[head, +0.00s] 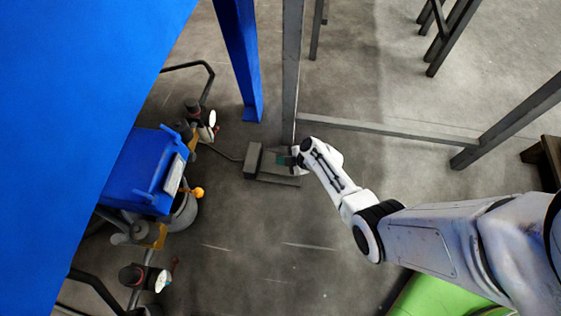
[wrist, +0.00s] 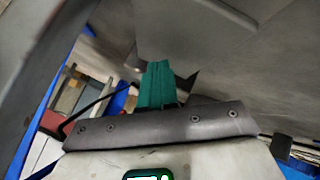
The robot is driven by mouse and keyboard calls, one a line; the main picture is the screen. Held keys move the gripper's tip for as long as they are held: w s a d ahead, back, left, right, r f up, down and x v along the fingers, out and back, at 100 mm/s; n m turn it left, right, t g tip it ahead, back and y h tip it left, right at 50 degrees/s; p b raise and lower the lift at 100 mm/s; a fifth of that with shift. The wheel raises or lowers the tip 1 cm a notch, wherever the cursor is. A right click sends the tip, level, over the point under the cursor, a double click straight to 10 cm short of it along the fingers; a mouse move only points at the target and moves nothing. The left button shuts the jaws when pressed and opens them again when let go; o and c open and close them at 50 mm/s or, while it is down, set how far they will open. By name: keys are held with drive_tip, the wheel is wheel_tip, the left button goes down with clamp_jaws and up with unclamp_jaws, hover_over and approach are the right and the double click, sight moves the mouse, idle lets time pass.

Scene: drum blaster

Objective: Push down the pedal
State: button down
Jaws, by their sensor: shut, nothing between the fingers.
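The pedal (head: 253,161) is a small dark grey metal unit on the concrete floor in the head view. It has an upright block at its left and a low base (head: 277,180) reaching right. A dark cable runs from it to the left. My gripper (head: 283,161) comes in from the right, with its teal fingers over the pedal's base, close to the upright block. Whether the fingers touch the pedal cannot be told. In the wrist view the teal fingers (wrist: 157,84) are together and empty. Grey surfaces fill the top there, and I cannot tell which belong to the pedal.
A grey metal post (head: 291,75) stands just behind the pedal, with a floor rail (head: 390,129) running right. A blue leg (head: 240,60) stands behind left. A blue machine (head: 137,180) with gauges is at left. The floor in front of the pedal is clear.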

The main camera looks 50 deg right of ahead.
sight(282, 166)
drive_tip(key=shift+r, duration=0.1)
drive_tip(key=shift+r+p, duration=1.9)
drive_tip(key=shift+r, duration=0.65)
drive_tip(key=shift+a+r, duration=0.1)
drive_tip(key=shift+a, duration=0.25)
drive_tip(key=s+a+r+m+g+y, duration=0.1)
drive_tip(key=s+a+r+m+g, duration=0.35)
drive_tip(key=s+a+r, duration=0.4)
drive_tip(key=s+d+r+m+g+h, duration=0.1)
drive_tip(key=s+r+m+g+h, duration=0.25)
drive_tip(key=s+r+m, duration=0.8)
wheel_tip(282, 166, up, 41)
drive_tip(key=s+n+p, duration=0.2)
drive_tip(key=n+p, duration=0.1)
drive_tip(key=p, duration=3.4)
drive_tip(key=shift+s+d+f+n+p, duration=0.2)
drive_tip(key=shift+n+p, duration=0.1)
drive_tip(key=shift+p, duration=0.1)
